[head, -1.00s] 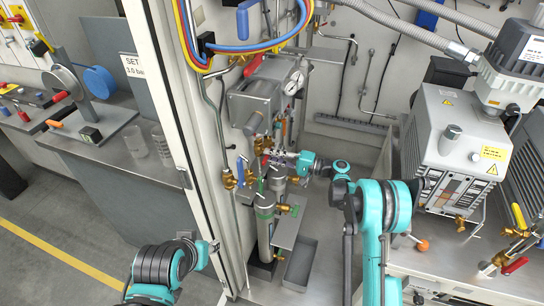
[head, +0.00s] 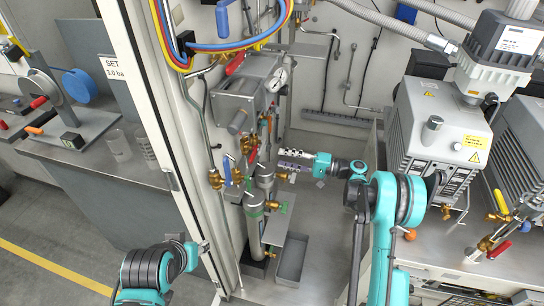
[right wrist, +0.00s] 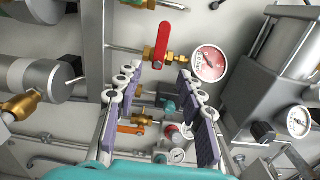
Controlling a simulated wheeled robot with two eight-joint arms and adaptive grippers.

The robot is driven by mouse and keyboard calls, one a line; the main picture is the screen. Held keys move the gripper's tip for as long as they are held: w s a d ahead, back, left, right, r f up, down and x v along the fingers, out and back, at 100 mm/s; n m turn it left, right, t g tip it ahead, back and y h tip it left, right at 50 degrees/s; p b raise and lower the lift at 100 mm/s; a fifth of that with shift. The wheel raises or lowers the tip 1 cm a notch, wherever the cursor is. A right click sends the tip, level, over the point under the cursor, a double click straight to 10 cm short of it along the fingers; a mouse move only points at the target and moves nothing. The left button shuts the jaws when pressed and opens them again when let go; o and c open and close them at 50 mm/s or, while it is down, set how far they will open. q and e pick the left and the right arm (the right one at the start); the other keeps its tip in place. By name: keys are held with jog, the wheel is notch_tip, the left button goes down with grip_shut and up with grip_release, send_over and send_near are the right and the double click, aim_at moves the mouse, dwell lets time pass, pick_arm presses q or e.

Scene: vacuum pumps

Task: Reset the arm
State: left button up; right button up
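My right gripper (head: 284,158) reaches left from the teal wrist in the head view and points toward the valve cluster in the cabinet. In the right wrist view its two fingers (right wrist: 160,100) are spread apart with nothing held between them. A red-handled valve (right wrist: 162,45) and a red-faced gauge (right wrist: 208,62) show beyond the fingers, with smaller fittings seen through the gap. My left arm (head: 150,272) is bent at the bottom left of the head view.
A white cabinet post (head: 165,150) stands between my left arm and the valves. A grey vacuum pump (head: 435,125) stands on the right bench. A grey tray (head: 291,258) lies below.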

jog(key=shift+v, duration=0.9)
jog(key=s+a+r+h, duration=0.3)
jog(key=s+r+h, duration=0.5)
jog(key=s, duration=0.4)
jog(key=s+d+f+n+h, duration=0.1)
jog(key=s+d+h, duration=0.3)
jog(key=s, duration=0.7)
jog(key=s+d+f+n+t+h, duration=0.1)
jog(key=s+d+h, duration=0.4)
jog(key=s, duration=0.6)
jog(key=shift+d+f+n+t, duration=0.3)
jog(key=shift+d+n, duration=0.55)
jog(key=shift+n, duration=0.05)
